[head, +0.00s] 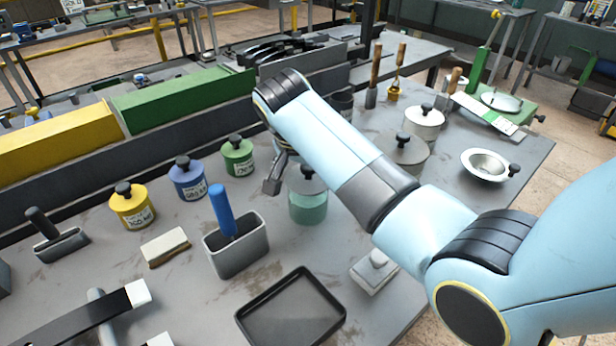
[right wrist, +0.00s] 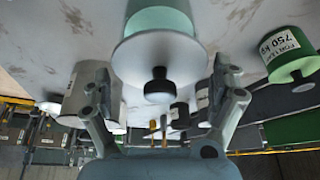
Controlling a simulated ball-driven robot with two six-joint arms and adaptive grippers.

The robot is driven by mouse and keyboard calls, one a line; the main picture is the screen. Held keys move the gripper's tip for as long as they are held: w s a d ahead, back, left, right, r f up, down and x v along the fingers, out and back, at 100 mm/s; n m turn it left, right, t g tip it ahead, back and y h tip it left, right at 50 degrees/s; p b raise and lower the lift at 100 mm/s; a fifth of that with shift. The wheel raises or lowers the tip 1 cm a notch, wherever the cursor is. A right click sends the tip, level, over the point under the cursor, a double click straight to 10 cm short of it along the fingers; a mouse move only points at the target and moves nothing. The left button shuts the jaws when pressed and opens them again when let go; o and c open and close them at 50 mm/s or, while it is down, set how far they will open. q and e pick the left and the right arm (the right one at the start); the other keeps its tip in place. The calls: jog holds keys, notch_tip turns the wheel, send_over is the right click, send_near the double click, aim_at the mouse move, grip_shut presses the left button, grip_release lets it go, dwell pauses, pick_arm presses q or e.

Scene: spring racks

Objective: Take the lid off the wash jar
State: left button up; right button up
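The wash jar (head: 308,207) is a clear jar with pale green liquid, upright on the grey bench. Its lid (right wrist: 160,58) is pale grey with a black knob (right wrist: 158,87) and sits on the jar in the right wrist view. My right gripper (right wrist: 163,82) is open, with its fingers apart on either side of the knob and nothing between them that they touch. In the head view my right gripper (head: 278,172) is beside the lid, and my arm partly hides the lid.
Yellow, blue and green lidded tins (head: 188,180) stand left of the jar. A grey bin with a blue handle (head: 238,255) is close to it, and a black tray (head: 291,312) lies in front. Grey lidded pots (head: 409,158) stand to the right, behind my arm.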

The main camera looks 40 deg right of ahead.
jog(key=c, duration=0.8)
jog(key=shift+r, duration=0.1)
